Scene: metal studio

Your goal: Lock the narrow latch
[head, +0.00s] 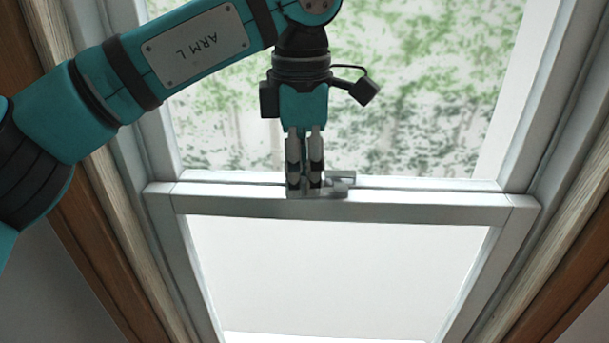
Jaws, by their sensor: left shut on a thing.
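The narrow latch (341,186) is a small grey piece on top of the window's white middle rail (420,203), a little left of the rail's centre. My left gripper (305,190) points down at the rail, with its two fingers close together and shut on part of the latch. The fingers hide the left part of the latch; its right part sticks out to the right of them. I cannot tell from this view whether the latch is locked. My right gripper is not in view.
The white window frame (521,150) runs up both sides, with wooden trim (570,235) outside it. Trees show through the upper pane (430,90). The lower pane (340,270) is plain and bright. The rail to the right of the latch is clear.

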